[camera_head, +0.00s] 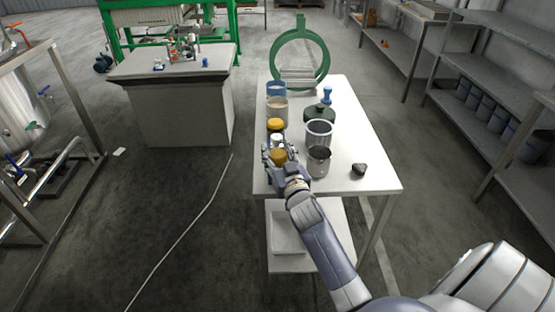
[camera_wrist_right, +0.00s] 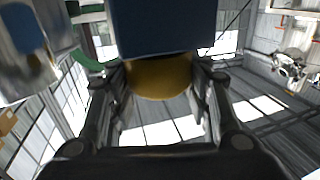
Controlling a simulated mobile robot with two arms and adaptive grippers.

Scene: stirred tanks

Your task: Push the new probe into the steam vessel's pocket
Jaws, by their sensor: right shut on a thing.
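My right gripper (camera_head: 277,155) is over the near left part of the white table. It is shut on a yellow round-ended thing (camera_head: 279,157), which also shows between the fingers in the right wrist view (camera_wrist_right: 160,77). I cannot tell whether this is the new probe. A dark blue block-like part (camera_wrist_right: 163,25) adjoins the yellow part in that view. A steel vessel (camera_head: 18,105) stands at the left edge; I cannot tell whether it is the steam vessel, and no pocket can be made out. My left gripper is out of view.
The white table (camera_head: 368,135) holds a blue jar (camera_head: 276,89), a beige jar (camera_head: 276,108), a yellow-lidded jar (camera_head: 275,125), a grey cup (camera_head: 318,134), a metal cup (camera_head: 319,161) and a dark lump (camera_head: 359,170). A green ring (camera_head: 284,52) stands behind. Open floor lies left.

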